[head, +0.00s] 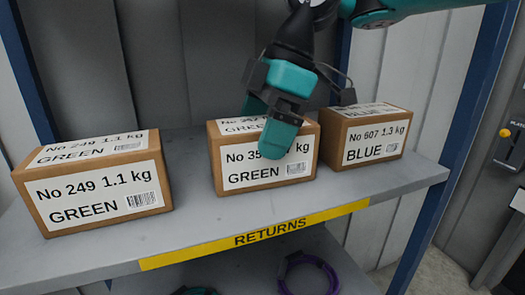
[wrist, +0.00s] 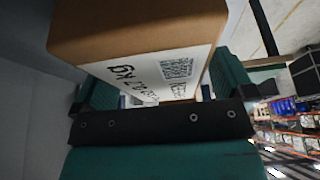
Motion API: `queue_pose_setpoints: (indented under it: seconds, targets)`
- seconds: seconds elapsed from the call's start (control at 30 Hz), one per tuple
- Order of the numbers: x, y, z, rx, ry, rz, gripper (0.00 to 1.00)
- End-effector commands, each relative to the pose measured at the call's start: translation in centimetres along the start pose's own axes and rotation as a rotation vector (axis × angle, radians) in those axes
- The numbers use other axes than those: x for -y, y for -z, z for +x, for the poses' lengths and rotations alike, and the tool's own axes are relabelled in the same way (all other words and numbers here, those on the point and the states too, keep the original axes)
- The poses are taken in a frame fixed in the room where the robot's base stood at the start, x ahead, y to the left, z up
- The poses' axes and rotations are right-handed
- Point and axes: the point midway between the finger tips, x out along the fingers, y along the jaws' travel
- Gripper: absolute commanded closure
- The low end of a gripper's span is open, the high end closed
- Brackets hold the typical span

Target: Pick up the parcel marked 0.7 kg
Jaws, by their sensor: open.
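The middle parcel (head: 222,150) is a brown box on the shelf. Its front label reads "No 35…", "kg" and GREEN, with the weight figure covered by my gripper. In the wrist view the parcel (wrist: 130,35) is close, and its tilted label appears to read 0.7 kg. My gripper (head: 266,125) is open at this parcel. One teal finger hangs in front of the label and the other is near the top. In the wrist view the parcel lies between the two fingers (wrist: 162,88); I cannot tell whether they touch it.
A parcel marked 249, 1.1 kg, GREEN (head: 95,198) stands at left. One marked 607, 1.3 kg, BLUE (head: 375,140) stands close at right. The grey shelf (head: 190,222) has a yellow RETURNS strip (head: 255,236) and blue posts. A purple cable coil (head: 308,275) lies below.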

Motion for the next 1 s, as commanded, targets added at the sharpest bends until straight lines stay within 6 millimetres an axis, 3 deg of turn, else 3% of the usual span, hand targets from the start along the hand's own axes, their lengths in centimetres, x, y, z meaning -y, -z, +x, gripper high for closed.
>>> queue_pose_setpoints:
  seconds: [0.5, 0.8, 1.0]
  targets:
    - [0.01, -0.14, 0.33, 0.0, 0.0, 0.0, 0.02]
    - [0.0, -0.15, 0.33, 0.0, 0.0, 0.0, 0.71]
    - [-0.01, -0.09, 0.22, -0.001, -0.003, -0.001, 0.74]
